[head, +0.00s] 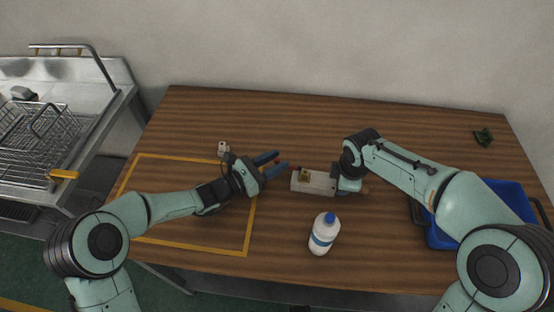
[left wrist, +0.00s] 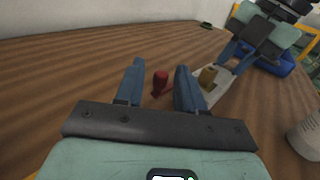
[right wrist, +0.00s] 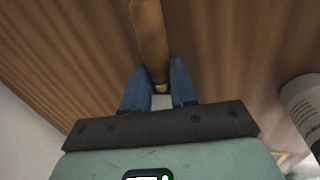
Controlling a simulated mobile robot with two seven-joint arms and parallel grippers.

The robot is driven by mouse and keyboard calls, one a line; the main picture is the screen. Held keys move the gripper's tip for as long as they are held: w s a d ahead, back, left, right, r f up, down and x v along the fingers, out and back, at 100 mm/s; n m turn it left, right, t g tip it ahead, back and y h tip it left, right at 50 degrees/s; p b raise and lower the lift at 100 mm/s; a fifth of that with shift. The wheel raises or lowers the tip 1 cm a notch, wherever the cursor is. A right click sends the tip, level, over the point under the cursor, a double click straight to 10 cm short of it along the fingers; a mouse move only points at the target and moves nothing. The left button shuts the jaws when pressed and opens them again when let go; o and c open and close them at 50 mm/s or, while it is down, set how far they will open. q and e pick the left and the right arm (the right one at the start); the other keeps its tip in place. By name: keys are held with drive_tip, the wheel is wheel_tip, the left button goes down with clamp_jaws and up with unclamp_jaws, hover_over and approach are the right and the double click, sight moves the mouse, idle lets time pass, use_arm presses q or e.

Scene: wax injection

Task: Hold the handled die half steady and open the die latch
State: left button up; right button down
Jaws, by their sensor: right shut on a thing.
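The grey metal die (head: 315,183) lies flat on the wooden table, with a brass latch (head: 304,174) near its left end. The latch also shows in the left wrist view (left wrist: 207,77). My right gripper (right wrist: 160,90) is shut on the die's handled half; the wooden handle (right wrist: 149,40) runs out beyond the fingertips. In the head view my right wrist covers much of that end. My left gripper (head: 282,160) is open and empty, just left of the die and apart from it. A small red piece (left wrist: 160,83) shows between its fingers in the left wrist view, not gripped.
A blue crate (head: 440,238) is at the right, partly behind my right arm. A small white item (head: 223,148) and a yellow taped outline (head: 190,246) are at the left.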

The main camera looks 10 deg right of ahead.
use_arm(q)
drive_tip(key=v, duration=1.1)
use_arm(e)
drive_tip(key=c, duration=0.8)
unclamp_jaws()
